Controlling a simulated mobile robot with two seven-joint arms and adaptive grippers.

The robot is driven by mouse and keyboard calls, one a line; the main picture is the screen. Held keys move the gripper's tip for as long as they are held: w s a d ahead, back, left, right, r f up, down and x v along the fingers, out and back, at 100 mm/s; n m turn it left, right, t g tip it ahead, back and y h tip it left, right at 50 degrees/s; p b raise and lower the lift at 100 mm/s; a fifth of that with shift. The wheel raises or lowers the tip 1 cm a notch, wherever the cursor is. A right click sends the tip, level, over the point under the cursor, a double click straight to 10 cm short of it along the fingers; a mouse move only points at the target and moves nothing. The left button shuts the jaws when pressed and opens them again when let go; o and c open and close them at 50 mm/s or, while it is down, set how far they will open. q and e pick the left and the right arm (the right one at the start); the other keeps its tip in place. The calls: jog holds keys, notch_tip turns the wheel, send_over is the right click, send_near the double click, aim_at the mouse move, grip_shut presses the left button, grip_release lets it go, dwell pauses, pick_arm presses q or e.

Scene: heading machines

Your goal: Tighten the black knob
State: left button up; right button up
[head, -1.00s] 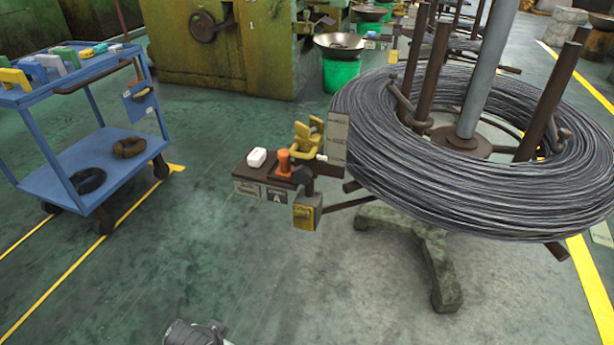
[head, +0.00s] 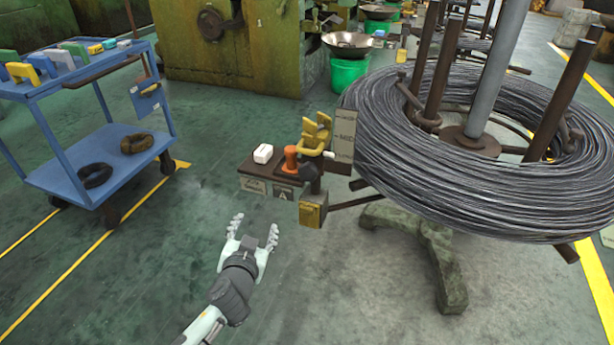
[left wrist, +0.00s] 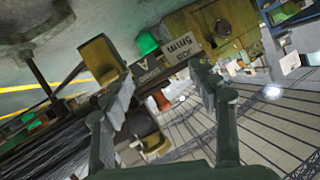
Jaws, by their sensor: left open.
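The black knob (head: 309,169) is on the small brown shelf (head: 262,168) in front of the wire coil, just right of an orange peg (head: 291,157) and above a yellow box (head: 313,210). My left gripper (head: 255,229) is open and empty, fingers pointing up the picture, below and left of the shelf and apart from it. In the left wrist view the open fingers (left wrist: 163,102) frame the shelf, its labels and the orange peg (left wrist: 162,100). A dark rounded part there may be the knob; I cannot tell surely. My right gripper is not in view.
A blue cart (head: 88,180) stands at left. The floor in front is clear.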

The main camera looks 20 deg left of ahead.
aim_at(308, 173)
pick_arm(q)
jog(key=w+d+r+m+t+h, duration=0.35)
jog(key=w+d+r+h, duration=0.2)
jog(key=d+r, duration=0.25)
jog(key=shift+t+y, duration=0.45)
jog(key=w+p, duration=0.1)
jog(key=w, duration=0.5)
jog(key=shift+w+d, duration=0.15)
jog(key=shift+w, duration=0.05)
jog(key=shift+w+f, duration=0.15)
jog(key=shift+w, duration=0.5)
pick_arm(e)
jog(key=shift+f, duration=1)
pick_arm(q)
jog(key=c, duration=1.2)
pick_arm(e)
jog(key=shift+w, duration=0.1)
